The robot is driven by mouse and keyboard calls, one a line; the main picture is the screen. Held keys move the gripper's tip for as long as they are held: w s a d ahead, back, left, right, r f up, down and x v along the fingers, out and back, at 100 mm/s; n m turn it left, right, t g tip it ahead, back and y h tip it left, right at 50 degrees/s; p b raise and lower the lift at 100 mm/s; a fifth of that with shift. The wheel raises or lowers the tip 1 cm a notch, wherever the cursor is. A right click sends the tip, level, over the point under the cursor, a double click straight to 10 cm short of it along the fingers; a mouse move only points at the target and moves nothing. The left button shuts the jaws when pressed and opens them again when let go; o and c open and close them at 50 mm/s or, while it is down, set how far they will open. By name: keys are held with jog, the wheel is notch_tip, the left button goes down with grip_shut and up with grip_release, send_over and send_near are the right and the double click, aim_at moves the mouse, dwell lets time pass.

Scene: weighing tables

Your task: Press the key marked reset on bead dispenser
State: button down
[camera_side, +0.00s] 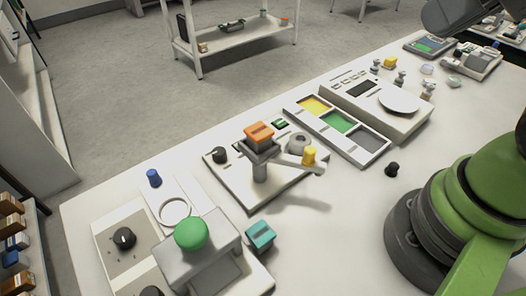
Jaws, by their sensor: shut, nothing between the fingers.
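No label reading reset is legible, and I cannot tell for certain which device is the bead dispenser. A grey box (190,263) at the front left bears a large green dome (191,233). My gripper's fingers are not in view; only my green arm at the right and a dark part of it at the top right show.
A tray (291,106) with yellow, green and grey compartments lies beside a scale with a round white pan (399,102).

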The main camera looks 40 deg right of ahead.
dwell(0.3)
jog(key=w+a+f+n+t+h, duration=0.1)
jog(key=w+f+n, duration=0.4)
jog(key=w, duration=0.5)
jog(key=w+f+n, duration=0.5)
jog(key=w+n, duration=0.1)
jog(key=w, duration=0.5)
jog(key=w+a+f+n+y, duration=0.1)
jog(key=w+a+f+n, duration=0.1)
jog(key=f, duration=0.6)
jog(key=shift+w+a+n+t, duration=0.4)
jog(key=shift+w+n, duration=0.2)
jog(key=shift+n, duration=0.6)
jog(key=shift+f, duration=0.2)
jog(key=shift+f, duration=4.3)
jog(key=shift+f, duration=0.1)
jog(key=shift+f, duration=0.35)
